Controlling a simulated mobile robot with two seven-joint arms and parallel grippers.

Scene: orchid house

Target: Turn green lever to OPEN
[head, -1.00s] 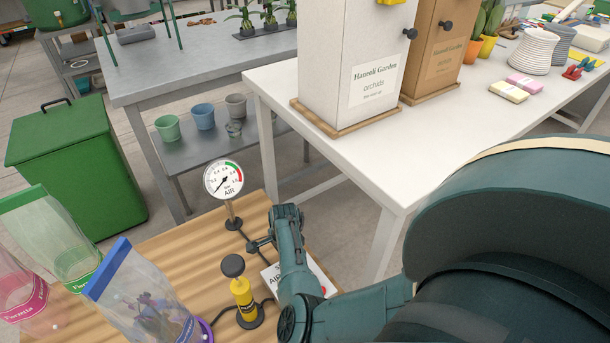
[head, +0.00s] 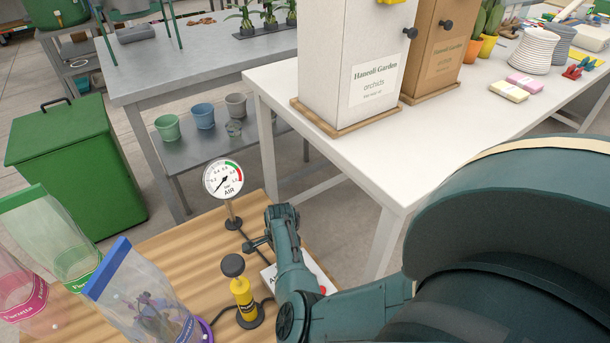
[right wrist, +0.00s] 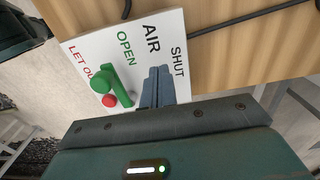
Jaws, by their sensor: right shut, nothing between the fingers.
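The green lever (right wrist: 118,88) with its round green knob sits on a white panel (right wrist: 80,45) marked AIR, OPEN, SHUT and LET OUT, in the right wrist view. The lever's bar reaches up toward the side between OPEN and LET OUT; I cannot tell its exact setting. My right gripper (right wrist: 158,82) is shut and empty. Its fingers are over the panel, just right of the lever, below the words AIR and SHUT; contact cannot be told. In the head view my right arm covers much of the panel (head: 318,274), and the lever is hidden. My left gripper is out of view.
An AIR gauge (head: 223,180) stands on the wooden table (head: 170,240), with a dark hose nearby. A yellow pump (head: 243,295) and clear bags (head: 140,295) stand left of the panel. A red button (right wrist: 109,101) is beside the lever. A white table (head: 370,150) stands behind.

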